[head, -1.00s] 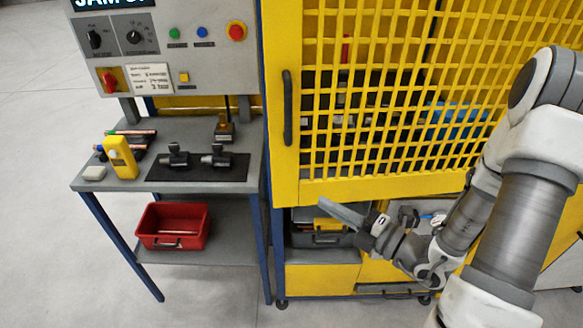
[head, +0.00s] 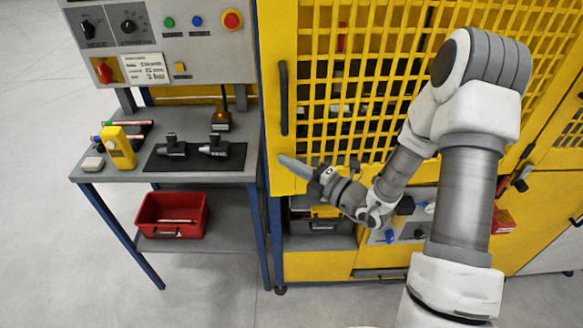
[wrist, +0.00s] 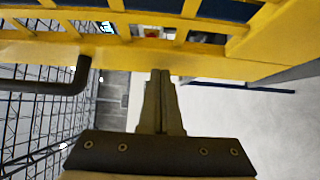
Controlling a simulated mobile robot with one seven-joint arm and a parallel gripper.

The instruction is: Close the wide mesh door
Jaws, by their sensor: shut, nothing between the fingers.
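The wide yellow mesh door (head: 375,85) stands across the front of the machine in the head view, with its dark vertical handle (head: 284,98) near its left edge. My gripper (head: 283,161) is shut and empty. Its tip is in front of the door's lower left corner, below the handle. In the wrist view my gripper (wrist: 160,75) points at the yellow door frame (wrist: 225,60), with the dark handle (wrist: 55,85) to its left. I cannot tell whether the fingertips touch the frame or whether a gap stays at the door's edge.
A grey workbench (head: 215,110) with a control panel (head: 150,45) stands at the left, close to the door's edge. A red bin (head: 172,215) sits on its lower shelf. Drawers and a toolbox (head: 320,222) lie below the door. Floor is free at the far left.

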